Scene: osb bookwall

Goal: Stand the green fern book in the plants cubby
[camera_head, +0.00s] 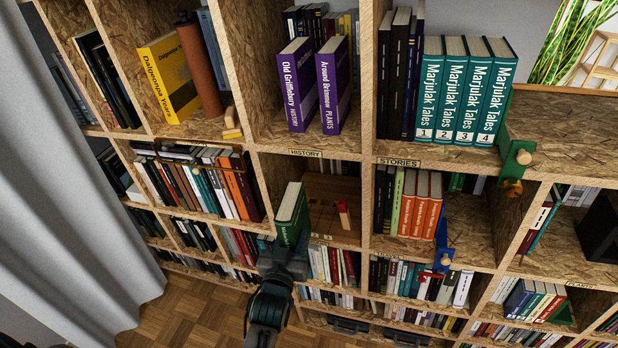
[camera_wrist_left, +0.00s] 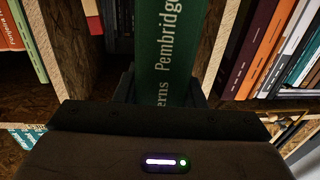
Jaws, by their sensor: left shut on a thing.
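The green fern book (camera_head: 290,212) is held roughly upright, slightly tilted, at the left front of the cubby below the HISTORY label. Its spine (camera_wrist_left: 166,50) in the left wrist view reads "Pembridge" and the end of "Ferns". My left gripper (camera_head: 286,252) is shut on the book's lower end; its fingers (camera_wrist_left: 165,88) flank the spine. I cannot tell how far the book reaches into the cubby. A purple book marked PLANTS (camera_head: 333,85) stands above the HISTORY label (camera_head: 306,153). A small label (camera_head: 580,287) at lower right is hard to read. My right gripper is not in view.
The cubby behind the green book has free room and a small red item (camera_head: 343,214). Orange books (camera_head: 421,205) fill part of the cubby to its right. A green clamp (camera_head: 517,157) and a blue clamp (camera_head: 443,252) stick out from shelf edges.

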